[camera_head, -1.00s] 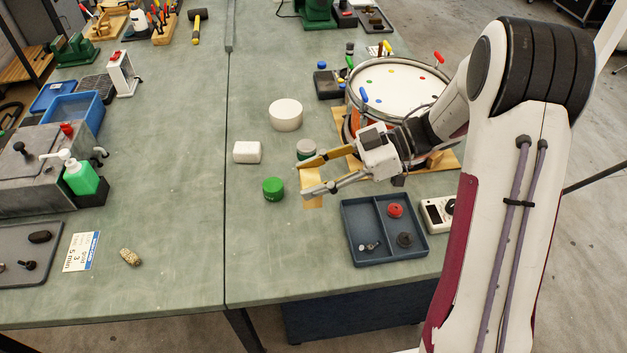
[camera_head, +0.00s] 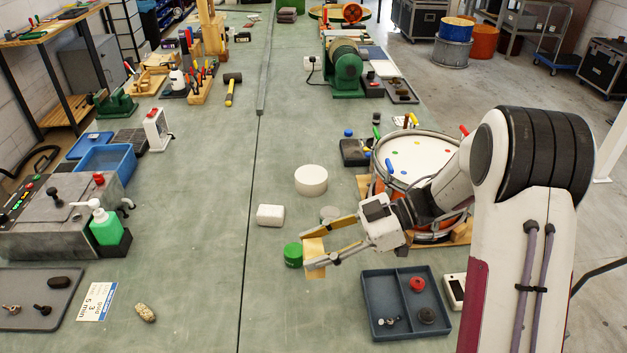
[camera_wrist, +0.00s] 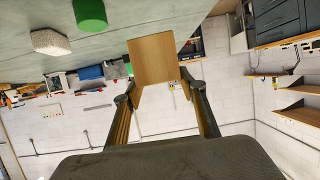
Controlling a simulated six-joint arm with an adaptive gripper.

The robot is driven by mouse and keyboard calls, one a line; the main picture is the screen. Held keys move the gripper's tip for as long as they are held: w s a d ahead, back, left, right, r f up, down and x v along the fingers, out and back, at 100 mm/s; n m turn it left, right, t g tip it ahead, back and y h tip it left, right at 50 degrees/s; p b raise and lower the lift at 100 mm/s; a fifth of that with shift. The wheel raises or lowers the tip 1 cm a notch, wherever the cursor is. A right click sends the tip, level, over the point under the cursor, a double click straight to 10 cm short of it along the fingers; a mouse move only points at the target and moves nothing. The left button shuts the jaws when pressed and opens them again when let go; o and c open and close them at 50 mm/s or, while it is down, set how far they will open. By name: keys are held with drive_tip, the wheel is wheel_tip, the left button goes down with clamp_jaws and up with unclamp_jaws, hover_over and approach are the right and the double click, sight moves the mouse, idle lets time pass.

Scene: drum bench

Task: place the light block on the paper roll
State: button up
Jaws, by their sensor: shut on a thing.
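My gripper (camera_head: 318,250) is shut on the light block (camera_head: 314,265), a pale wooden piece held between the two fingertips. In the wrist view the light block (camera_wrist: 153,60) sits upright between the fingers, with a plain wood face. The paper roll seems to be the white, round, flat-topped cylinder (camera_head: 311,180) standing on the bench, farther back than my gripper. Nothing lies on its top. The block is apart from it. I cannot tell the block's exact height above the bench.
A green can (camera_head: 293,255) stands just left of the held block. A drum (camera_head: 420,165) is at the right, a divided tray (camera_head: 405,303) in front.

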drive_tip(key=w+a+r+m+t, duration=0.1)
drive_tip(key=w+a+m+t, duration=0.25)
drive_tip(key=w, duration=0.65)
drive_tip(key=w+a+r+m+t, duration=0.1)
drive_tip(key=w+a+m+t, duration=0.2)
drive_tip(key=w, duration=0.8)
drive_tip(key=w+d+r+m+t+h, duration=0.2)
drive_tip(key=w+d+m+t+h, duration=0.1)
drive_tip(key=w, duration=0.5)
drive_tip(key=w+d+r+m+t+h, duration=0.1)
drive_tip(key=w+d+m+t+h, duration=0.3)
drive_tip(key=w, duration=0.4)
drive_tip(key=shift+d+r+m+h, duration=0.4)
drive_tip(key=shift+d+m+h, duration=0.1)
drive_tip(key=shift+h, duration=0.2)
wheel_tip(320, 180, down, 6)
drive_tip(key=shift+f, duration=0.15)
